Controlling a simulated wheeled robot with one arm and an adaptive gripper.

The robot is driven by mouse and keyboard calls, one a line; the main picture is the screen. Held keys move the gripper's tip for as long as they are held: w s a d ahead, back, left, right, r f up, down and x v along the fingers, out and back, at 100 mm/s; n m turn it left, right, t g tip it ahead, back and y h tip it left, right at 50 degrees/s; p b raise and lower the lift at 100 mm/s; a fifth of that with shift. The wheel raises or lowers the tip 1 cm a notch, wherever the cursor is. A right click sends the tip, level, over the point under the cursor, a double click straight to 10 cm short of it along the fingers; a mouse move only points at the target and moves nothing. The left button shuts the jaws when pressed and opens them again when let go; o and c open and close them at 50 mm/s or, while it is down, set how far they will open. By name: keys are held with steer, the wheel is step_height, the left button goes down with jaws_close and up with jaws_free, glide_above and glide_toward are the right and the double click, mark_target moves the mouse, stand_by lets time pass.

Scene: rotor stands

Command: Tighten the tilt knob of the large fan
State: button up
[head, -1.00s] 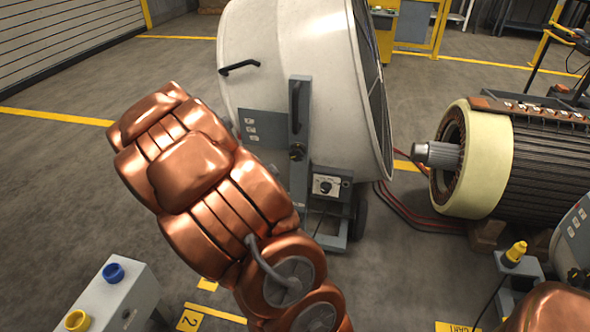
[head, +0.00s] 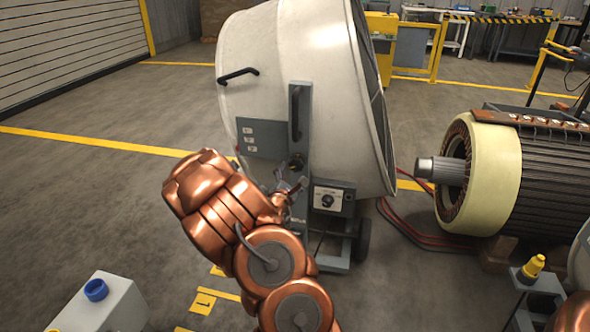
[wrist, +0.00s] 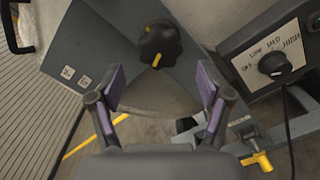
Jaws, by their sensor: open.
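The large fan (head: 290,85) is a pale drum on a grey wheeled stand. Its tilt knob (wrist: 160,42) is black and lobed with a yellow mark, on a grey bracket plate at the top middle of the wrist view. In the head view the knob (head: 296,161) shows small and dark on the upright bracket, just above my gripper. My gripper (wrist: 161,82) is open and empty, its two purple-padded fingers spread below the knob in the wrist view, apart from it. In the head view my gripper (head: 289,189) is small and partly hidden by my copper arm.
A control box (head: 331,198) with a black dial is right of the knob; the wrist view shows this box (wrist: 285,45) marked LOW, MED, HIGH. A yellow lever (wrist: 260,160) is at lower right. A large motor (head: 485,180) stands right. Open floor lies left.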

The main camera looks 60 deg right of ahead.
mark_target(295, 167)
steer(key=shift+b+x, duration=0.35)
steer(key=shift+x, duration=2.25)
steer(key=c, duration=1.2)
